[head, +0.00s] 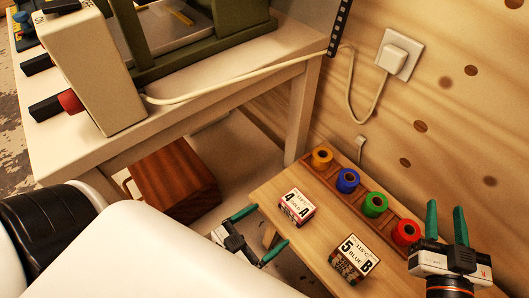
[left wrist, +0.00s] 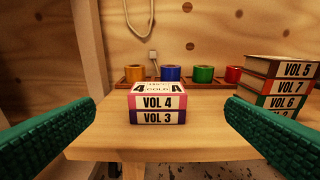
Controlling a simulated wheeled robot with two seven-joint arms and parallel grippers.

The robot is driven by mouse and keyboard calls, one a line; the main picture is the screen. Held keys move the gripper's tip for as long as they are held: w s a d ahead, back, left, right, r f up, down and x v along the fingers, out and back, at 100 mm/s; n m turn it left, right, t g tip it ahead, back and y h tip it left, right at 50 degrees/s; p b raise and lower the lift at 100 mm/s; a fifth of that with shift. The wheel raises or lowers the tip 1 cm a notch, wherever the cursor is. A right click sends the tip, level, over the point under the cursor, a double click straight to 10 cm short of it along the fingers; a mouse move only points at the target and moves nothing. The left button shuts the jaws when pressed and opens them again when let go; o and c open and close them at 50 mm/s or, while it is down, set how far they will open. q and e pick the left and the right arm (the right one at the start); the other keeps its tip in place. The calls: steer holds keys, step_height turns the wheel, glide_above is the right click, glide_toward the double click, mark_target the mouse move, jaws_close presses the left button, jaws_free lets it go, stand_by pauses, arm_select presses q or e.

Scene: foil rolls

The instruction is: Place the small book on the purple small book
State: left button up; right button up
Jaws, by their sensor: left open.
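In the left wrist view a pink small book marked VOL 4 (left wrist: 157,89) lies flat on a purple small book marked VOL 3 (left wrist: 157,117), on the wooden table. The head view shows the pink book's top (head: 297,204). A second stack of several books, VOL 5 (left wrist: 293,69) on top, stands to the right, with a purple-edged book (left wrist: 285,113) at its bottom. It also shows in the head view (head: 352,259). My left gripper (head: 271,226) is open and empty, its fingers in front of the VOL 4 stack, not touching it. My right gripper (head: 446,206) is open and empty, right of the second stack.
A wooden rack (left wrist: 190,83) along the table's back holds yellow (head: 322,158), blue (head: 347,180), green (head: 374,204) and red (head: 405,232) rolls. A wooden wall with a socket (head: 398,53) stands behind. Free wooden tabletop (left wrist: 222,143) separates the stacks.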

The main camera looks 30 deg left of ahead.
arm_select(q)
steer(key=w+d+r+m+t+h, duration=0.1)
steer(key=w+d+r+h, duration=0.15)
steer(key=r, duration=0.35)
steer(key=w+d+r+m+t+h, duration=0.1)
steer(key=w+d+r, duration=0.3)
steer(key=r, duration=0.3)
steer(key=w+a+r+n+y, duration=0.3)
steer(key=w+a+r+y, duration=0.1)
steer(key=w+a+y, duration=0.1)
steer(key=shift+a, duration=0.35)
